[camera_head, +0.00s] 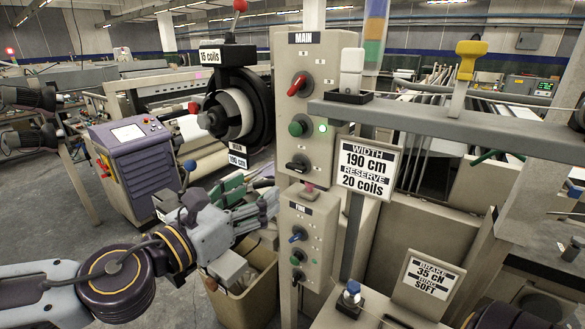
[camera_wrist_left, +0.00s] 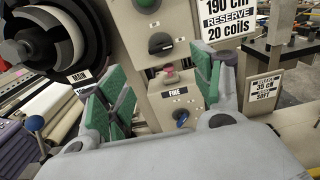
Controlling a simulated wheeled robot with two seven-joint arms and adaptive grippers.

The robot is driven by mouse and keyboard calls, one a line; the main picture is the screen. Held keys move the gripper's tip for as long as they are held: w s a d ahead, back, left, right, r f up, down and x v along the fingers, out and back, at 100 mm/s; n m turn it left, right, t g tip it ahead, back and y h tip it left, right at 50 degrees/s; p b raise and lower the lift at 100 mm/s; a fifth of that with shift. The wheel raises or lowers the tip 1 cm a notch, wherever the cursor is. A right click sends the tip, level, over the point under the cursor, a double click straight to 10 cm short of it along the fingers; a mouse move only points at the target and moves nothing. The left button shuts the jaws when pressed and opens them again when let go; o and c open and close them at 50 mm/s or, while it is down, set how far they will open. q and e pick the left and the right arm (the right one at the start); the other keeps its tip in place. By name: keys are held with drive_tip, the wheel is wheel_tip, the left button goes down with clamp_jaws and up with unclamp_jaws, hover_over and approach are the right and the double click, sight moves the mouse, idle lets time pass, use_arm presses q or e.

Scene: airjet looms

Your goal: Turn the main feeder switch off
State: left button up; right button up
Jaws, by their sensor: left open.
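The panel marked MAIN (camera_head: 305,65) carries a red rotary knob (camera_head: 297,85), a green button (camera_head: 297,127) with a lit white-green lamp beside it, and a black rotary knob (camera_head: 298,165). The black knob also shows in the left wrist view (camera_wrist_left: 160,43), its bar roughly level. A lower box marked FINE (camera_head: 316,210) has a blue knob (camera_head: 298,235), a green button and a black knob. My left gripper (camera_head: 268,203) is open and empty, just left of the lower box. Its green-padded fingers (camera_wrist_left: 163,78) spread either side of that box in the wrist view.
A black feeder spool (camera_head: 238,105) with a "15 coils" sign stands left of the panel. A bin (camera_head: 248,300) lies below my gripper. A purple cabinet (camera_head: 140,165) stands farther left.

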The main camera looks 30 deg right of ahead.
sight(294, 168)
use_arm(q)
drive_tip(key=p+x, duration=0.1)
drive_tip(key=x, duration=0.7)
drive_tip(key=shift+d+p, duration=0.25)
drive_tip(key=shift+p, duration=0.1)
drive_tip(key=shift+p+x, duration=0.45)
drive_tip(key=shift+x, duration=1.8)
use_arm(e)
drive_tip(key=shift+d+r, duration=0.15)
drive_tip(key=shift+r, duration=0.5)
drive_tip(key=shift+d+r, duration=0.15)
drive_tip(key=shift+r, duration=0.5)
use_arm(q)
drive_tip(key=shift+w, duration=0.1)
drive_tip(key=c, duration=1)
drive_tip(key=shift+c, duration=0.2)
use_arm(e)
drive_tip(key=shift+a, duration=0.4)
